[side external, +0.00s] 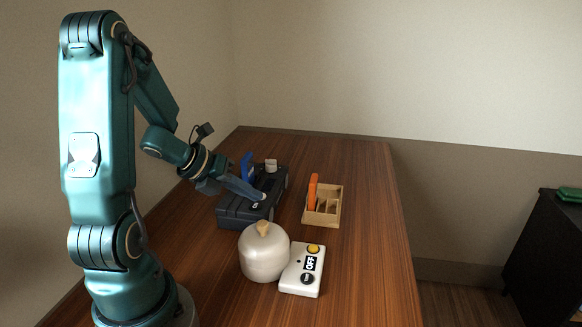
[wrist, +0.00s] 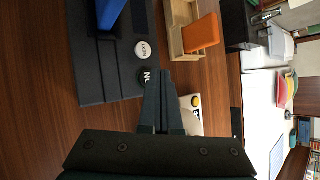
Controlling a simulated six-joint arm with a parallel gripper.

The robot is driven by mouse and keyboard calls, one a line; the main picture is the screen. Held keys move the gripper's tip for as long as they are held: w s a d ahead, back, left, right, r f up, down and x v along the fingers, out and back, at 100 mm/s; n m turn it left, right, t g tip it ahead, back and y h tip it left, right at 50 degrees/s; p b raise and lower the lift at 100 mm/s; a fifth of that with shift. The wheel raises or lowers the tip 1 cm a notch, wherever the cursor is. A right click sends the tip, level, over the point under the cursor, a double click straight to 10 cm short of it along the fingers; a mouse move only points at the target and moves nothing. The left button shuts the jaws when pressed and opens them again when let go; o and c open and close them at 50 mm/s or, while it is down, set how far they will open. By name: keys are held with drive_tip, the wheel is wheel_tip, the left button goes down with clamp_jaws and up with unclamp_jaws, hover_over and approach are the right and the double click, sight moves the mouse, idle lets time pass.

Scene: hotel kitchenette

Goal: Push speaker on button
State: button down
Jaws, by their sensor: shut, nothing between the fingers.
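A dark box-shaped device (side external: 236,212), which looks like the speaker, lies on the wooden table. The wrist view shows its dark top (wrist: 97,75), with a blue upright piece (wrist: 110,14), a white button (wrist: 145,48) whose label seems to read NEXT, and a black button (wrist: 147,78) whose turned label looks like ON. My gripper (side external: 262,198) is shut and empty, tilted down over the device. In the wrist view its fingertips (wrist: 160,72) are right beside the black button and partly cover it. I cannot tell whether they touch it.
A white box (side external: 301,275) with an OFF label, a yellow button and a dark button stands in front, next to a white lidded pot (side external: 264,255). A wooden caddy (side external: 325,215) with an orange piece (side external: 312,190) stands to the right. The table's right side is clear.

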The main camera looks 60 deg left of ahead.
drive_tip(key=shift+r, duration=0.1)
drive_tip(key=shift+r, duration=2.95)
